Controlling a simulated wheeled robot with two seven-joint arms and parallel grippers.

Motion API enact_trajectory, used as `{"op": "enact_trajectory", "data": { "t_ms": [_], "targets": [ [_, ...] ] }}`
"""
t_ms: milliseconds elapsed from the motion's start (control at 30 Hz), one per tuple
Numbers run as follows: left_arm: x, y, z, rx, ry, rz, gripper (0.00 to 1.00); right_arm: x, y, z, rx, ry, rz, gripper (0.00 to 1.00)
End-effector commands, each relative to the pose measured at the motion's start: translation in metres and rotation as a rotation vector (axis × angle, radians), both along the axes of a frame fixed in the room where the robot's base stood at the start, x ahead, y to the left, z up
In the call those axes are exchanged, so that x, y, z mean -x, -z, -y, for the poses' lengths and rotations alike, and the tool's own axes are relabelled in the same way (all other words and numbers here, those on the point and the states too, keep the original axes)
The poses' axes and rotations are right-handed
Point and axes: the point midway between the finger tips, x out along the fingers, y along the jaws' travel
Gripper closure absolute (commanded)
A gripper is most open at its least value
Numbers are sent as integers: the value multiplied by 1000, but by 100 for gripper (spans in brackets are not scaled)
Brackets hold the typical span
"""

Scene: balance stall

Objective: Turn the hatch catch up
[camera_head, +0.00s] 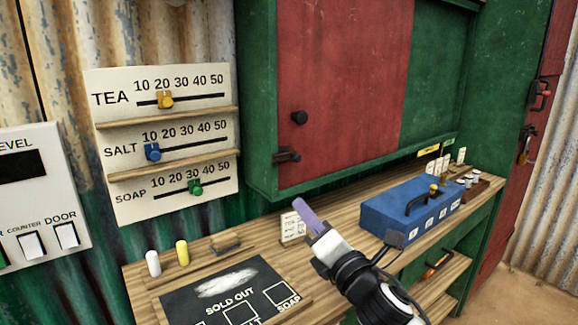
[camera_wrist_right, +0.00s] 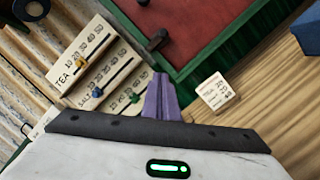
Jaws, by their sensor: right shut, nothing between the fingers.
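The hatch catch (camera_head: 287,155) is a small dark lever at the lower left corner of the red hatch panel (camera_head: 345,90). It lies roughly level across the panel's edge and the green frame. The catch also shows in the right wrist view (camera_wrist_right: 157,40), beyond the fingertips. My right gripper (camera_head: 302,208) has purple fingers that are shut and empty. It is below and slightly right of the catch in the head view, apart from it. In the right wrist view the closed fingers (camera_wrist_right: 161,80) point towards the catch. My left gripper is not in view.
A wooden counter (camera_head: 215,258) runs below the hatch, with a small white card (camera_head: 292,228), a blue box (camera_head: 408,212) and a sold-out board (camera_head: 228,298). The green frame (camera_head: 258,120) surrounds the panel. A round black knob (camera_head: 299,117) sits above the catch. A price slider board (camera_head: 165,145) hangs left.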

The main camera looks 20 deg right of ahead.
Motion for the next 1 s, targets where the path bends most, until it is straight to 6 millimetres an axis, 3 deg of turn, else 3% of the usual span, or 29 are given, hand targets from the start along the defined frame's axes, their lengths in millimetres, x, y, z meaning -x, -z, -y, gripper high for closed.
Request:
{"op": "enact_trajectory", "data": {
  "t_ms": [433, 933, 1000],
  "targets": [
    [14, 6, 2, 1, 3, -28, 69, -8, -1, -1, -4, 1, -2, 100],
    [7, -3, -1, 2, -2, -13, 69, -100, -16, -16, -5, 0, -2, 100],
    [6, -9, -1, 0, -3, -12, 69, -102, -27, -5, 1, 2, 1, 100]
  ]
}}
